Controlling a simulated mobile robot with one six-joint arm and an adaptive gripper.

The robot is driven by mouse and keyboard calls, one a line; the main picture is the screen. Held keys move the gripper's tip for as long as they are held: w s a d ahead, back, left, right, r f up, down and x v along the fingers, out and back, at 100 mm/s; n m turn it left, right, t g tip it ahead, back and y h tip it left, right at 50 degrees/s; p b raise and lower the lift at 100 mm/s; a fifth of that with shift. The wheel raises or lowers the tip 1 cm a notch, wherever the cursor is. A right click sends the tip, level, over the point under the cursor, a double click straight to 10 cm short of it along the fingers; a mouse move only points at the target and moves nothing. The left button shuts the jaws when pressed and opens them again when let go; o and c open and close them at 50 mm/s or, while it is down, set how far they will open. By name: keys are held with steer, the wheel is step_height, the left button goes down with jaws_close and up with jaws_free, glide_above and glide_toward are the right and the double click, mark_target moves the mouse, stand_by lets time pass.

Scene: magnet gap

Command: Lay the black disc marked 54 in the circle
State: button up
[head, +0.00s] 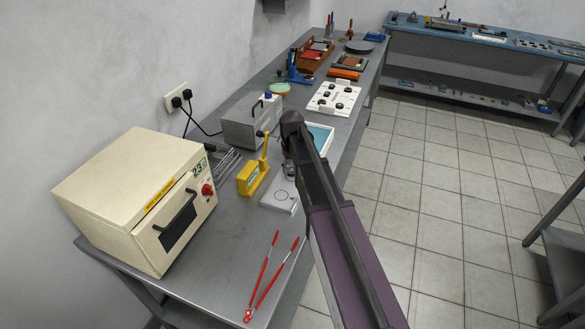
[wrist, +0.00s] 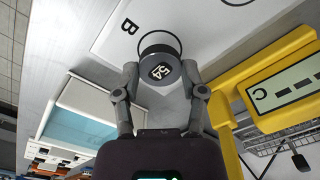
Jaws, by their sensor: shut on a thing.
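The black disc marked 54 (wrist: 159,67) is between the fingertips of my gripper (wrist: 160,75) in the wrist view, and my gripper is shut on it. Its number faces the camera. A white plate (wrist: 220,40) with a letter B lies beyond it. A thin black circle (wrist: 178,41) on the plate shows partly behind the disc, which overlaps it. I cannot tell whether the disc touches the plate. In the head view the white plate (head: 275,201) lies on the bench with a small circle visible; my arm hides much of the gripper and disc.
A yellow device (wrist: 282,85) marked C stands close beside the plate; it also shows in the head view (head: 249,179). A tray with a blue-green inside (wrist: 88,115) is on the other side. A cream oven (head: 140,200) and red tongs (head: 268,275) are nearer on the bench.

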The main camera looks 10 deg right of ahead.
steer(key=shift+f+b, duration=0.5)
steer(key=shift+f, duration=0.2)
steer(key=shift+f, duration=0.25)
stand_by(0.9)
steer(key=o, duration=1.2)
steer(key=shift+c, duration=0.2)
steer(key=c, duration=0.5)
steer(key=shift+r, duration=0.15)
steer(key=shift+r+p, duration=2.05)
steer(key=shift+r, duration=0.1)
